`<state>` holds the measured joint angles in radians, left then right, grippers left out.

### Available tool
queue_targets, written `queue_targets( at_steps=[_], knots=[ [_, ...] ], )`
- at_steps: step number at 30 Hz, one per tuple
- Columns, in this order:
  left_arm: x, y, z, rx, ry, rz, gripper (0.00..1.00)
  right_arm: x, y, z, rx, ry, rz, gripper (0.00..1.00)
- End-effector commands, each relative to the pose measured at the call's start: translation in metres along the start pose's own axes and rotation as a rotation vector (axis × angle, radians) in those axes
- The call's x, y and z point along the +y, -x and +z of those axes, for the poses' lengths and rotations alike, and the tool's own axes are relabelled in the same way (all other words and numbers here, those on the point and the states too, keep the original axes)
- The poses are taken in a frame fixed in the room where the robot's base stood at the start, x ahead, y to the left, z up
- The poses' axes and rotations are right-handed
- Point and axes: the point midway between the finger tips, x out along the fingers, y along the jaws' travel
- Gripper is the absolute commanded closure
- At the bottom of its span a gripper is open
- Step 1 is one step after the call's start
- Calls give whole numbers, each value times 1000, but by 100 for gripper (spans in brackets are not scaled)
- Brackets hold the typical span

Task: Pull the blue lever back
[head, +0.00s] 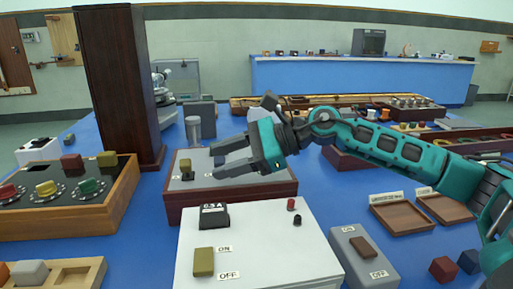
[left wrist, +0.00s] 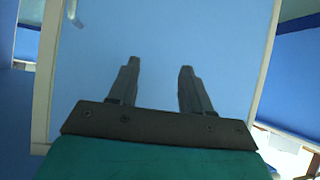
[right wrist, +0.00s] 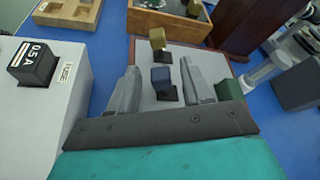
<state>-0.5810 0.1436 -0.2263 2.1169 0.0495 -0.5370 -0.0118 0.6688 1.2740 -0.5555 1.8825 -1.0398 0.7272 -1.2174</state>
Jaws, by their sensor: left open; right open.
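The blue lever (right wrist: 161,78) stands on a grey-topped box (right wrist: 205,62) with a reddish-brown wooden base, which also shows in the head view (head: 232,198). In the right wrist view the lever appears between the fingers of my right gripper (right wrist: 159,68), which is open; whether they touch it I cannot tell. In the head view the right gripper (head: 216,160) is over this box and hides the blue lever. My left gripper (left wrist: 159,66) is open and empty, in front of a pale blue panel (left wrist: 160,35); it is not in the head view.
A yellow lever (right wrist: 157,40) stands beyond the blue one, and a green lever (right wrist: 229,90) on its near right. A white box (head: 255,245) with a 0.5A block (head: 213,216) is in front. A dark wooden column (head: 120,80) rises behind left.

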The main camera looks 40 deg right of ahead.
Motion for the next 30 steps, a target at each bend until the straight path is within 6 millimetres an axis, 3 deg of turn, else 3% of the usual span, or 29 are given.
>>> queue_targets(
  at_steps=[12, 19, 22, 30],
  knots=[
    [2, -10, 11, -4, -1, 10, 51, 2, 66, -4, 9, 3, 1, 51],
    [8, -15, 14, -3, 0, 26, 51, 1, 91, -3, 7, 3, -2, 51],
    [9, -12, 6, 1, 2, 27, 51, 0, 102, 2, 5, 5, 3, 51],
    [7, -12, 4, 7, 2, 24, 51, 0, 116, 1, 1, 3, -1, 51]
  ],
)
